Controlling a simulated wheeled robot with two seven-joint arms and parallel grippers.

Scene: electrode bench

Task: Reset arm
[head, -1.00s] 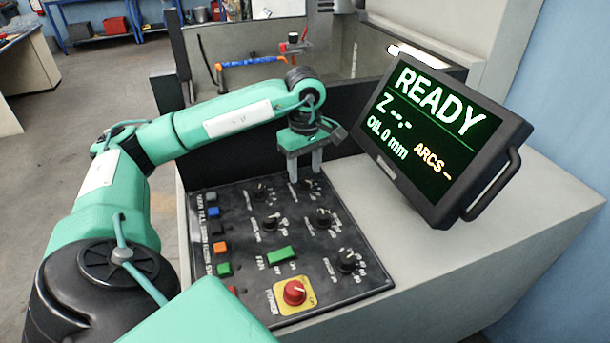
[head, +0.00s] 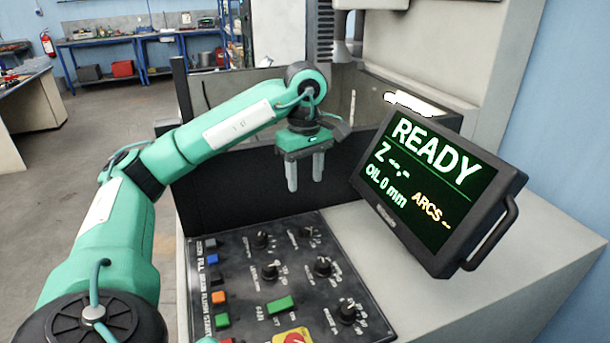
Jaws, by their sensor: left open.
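My left gripper (head: 305,172) hangs from the green arm that comes in from the left. Its two pale fingers point down, apart and empty. It is above the far edge of the black control panel (head: 245,300), clear of the knobs. The panel bears several black knobs, a column of coloured buttons and a green rocker switch (head: 281,304). A yellow plate (head: 293,335) is cut off at the bottom edge. My right gripper is out of view.
A monitor (head: 435,195) reading READY stands right of the gripper on the grey bench top (head: 480,290). A dark wall of the machine tank (head: 230,185) rises behind the panel. Blue workbenches (head: 150,45) stand far off at the back left.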

